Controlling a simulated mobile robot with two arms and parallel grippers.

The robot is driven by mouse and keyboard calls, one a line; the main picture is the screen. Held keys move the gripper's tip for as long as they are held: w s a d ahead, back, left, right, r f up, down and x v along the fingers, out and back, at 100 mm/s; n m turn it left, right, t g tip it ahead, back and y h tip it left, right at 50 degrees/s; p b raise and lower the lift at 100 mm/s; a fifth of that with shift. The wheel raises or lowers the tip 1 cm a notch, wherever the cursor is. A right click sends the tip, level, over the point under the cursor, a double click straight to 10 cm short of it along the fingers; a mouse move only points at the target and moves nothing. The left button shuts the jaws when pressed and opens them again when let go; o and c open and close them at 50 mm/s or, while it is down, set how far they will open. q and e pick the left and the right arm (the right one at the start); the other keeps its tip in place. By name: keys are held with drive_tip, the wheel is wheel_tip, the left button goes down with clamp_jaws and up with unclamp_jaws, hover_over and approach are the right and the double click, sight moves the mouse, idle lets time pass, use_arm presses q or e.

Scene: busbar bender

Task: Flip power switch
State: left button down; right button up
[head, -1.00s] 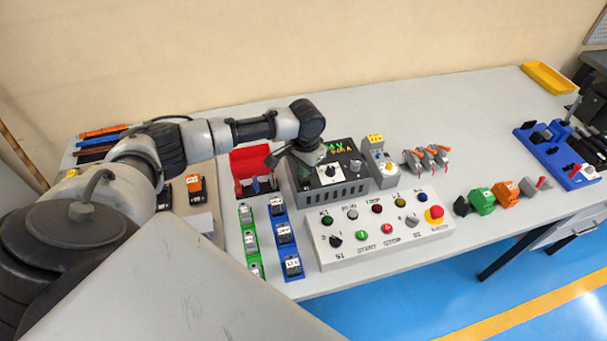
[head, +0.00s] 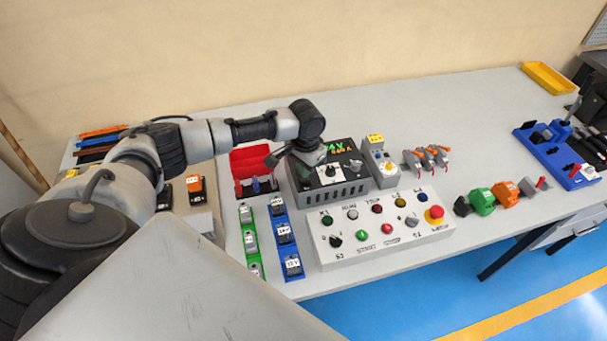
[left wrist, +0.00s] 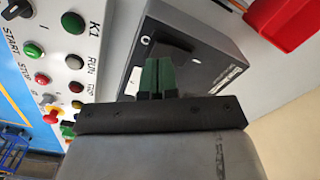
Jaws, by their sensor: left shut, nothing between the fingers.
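A dark grey box (head: 335,188) with a black knob (head: 330,171) on a white plate and a lit display stands at the middle of the table. My left gripper (head: 308,157) is over the left part of this box, pointing down. In the left wrist view my left gripper's green fingers (left wrist: 158,76) are shut together with nothing between them. They are over a grey box face (left wrist: 205,70), close to a black lever-like handle (left wrist: 172,40). I cannot tell whether they touch it. No part is clearly labelled as the power switch. My right gripper is not in view.
A white control panel (head: 383,254) with several coloured buttons lies in front of the box. A red bin (head: 250,165) stands at its left, and green (head: 251,262) and blue (head: 295,262) strips with small modules lie nearby.

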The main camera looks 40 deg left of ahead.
sight(305, 180)
use_arm(q)
drive_tip(key=shift+f, duration=0.35)
idle(0.6)
drive_tip(key=shift+f+b, duration=0.55)
drive_tip(key=shift+f, duration=0.45)
idle(0.4)
wheel_tip(305, 180, up, 7)
drive_tip(key=p, duration=0.8)
idle(0.4)
